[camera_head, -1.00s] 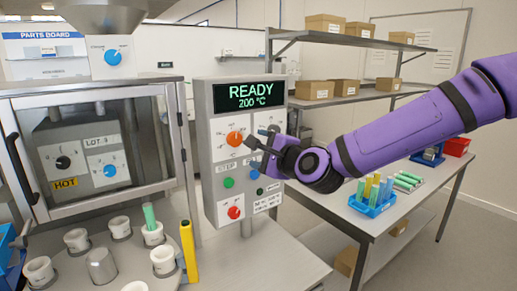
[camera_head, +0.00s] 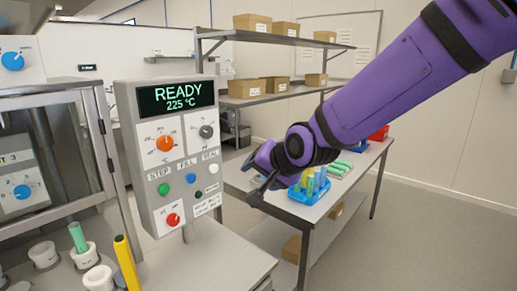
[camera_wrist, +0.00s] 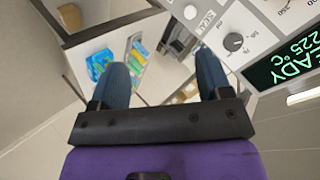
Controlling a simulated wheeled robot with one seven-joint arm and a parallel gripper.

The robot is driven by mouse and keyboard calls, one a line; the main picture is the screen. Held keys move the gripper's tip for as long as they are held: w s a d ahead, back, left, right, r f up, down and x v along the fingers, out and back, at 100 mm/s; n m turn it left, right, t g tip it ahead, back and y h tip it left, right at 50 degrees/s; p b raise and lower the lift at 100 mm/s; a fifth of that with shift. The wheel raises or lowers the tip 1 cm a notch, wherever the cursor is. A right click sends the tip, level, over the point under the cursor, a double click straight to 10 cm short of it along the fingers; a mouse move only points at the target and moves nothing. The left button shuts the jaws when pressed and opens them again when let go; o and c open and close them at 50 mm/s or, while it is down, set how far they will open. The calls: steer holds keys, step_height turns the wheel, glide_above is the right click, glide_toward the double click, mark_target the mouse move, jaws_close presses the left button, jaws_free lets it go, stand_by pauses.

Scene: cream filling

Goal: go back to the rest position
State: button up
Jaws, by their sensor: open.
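My gripper (camera_head: 262,188) hangs at the end of the purple arm, to the right of the control panel (camera_head: 165,215) and clear of it. In the wrist view its two dark fingers (camera_wrist: 165,80) stand apart with nothing between them. The panel's display (camera_head: 177,97) reads READY 225 °C. Below it are an orange knob (camera_head: 165,143), a grey knob (camera_head: 206,131), a green button (camera_head: 163,189), a blue button (camera_head: 191,178), a white button (camera_head: 213,168) and a red knob (camera_head: 173,220). The display also shows in the wrist view (camera_wrist: 285,62), upside down.
A side table (camera_head: 330,208) carries a blue rack (camera_head: 297,196) with coloured tubes, partly behind my gripper. At lower left, white cups (camera_head: 44,255), a green tube (camera_head: 77,237) and a yellow stick (camera_head: 127,262) stand by the glass-fronted machine. Shelves (camera_head: 285,92) hold several boxes.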

steer(key=s+d+r+n+g+h, duration=0.1)
steer(key=s+d+r+h, duration=0.2)
steer(key=s+d, duration=0.9)
steer(key=s+d+r+n+g+h, duration=0.2)
steer(key=s+d+r+h, duration=0.1)
steer(key=s+d, duration=1)
steer(key=d, duration=0.4)
steer(key=shift+d+r, duration=0.35)
steer(key=shift+w, duration=0.1)
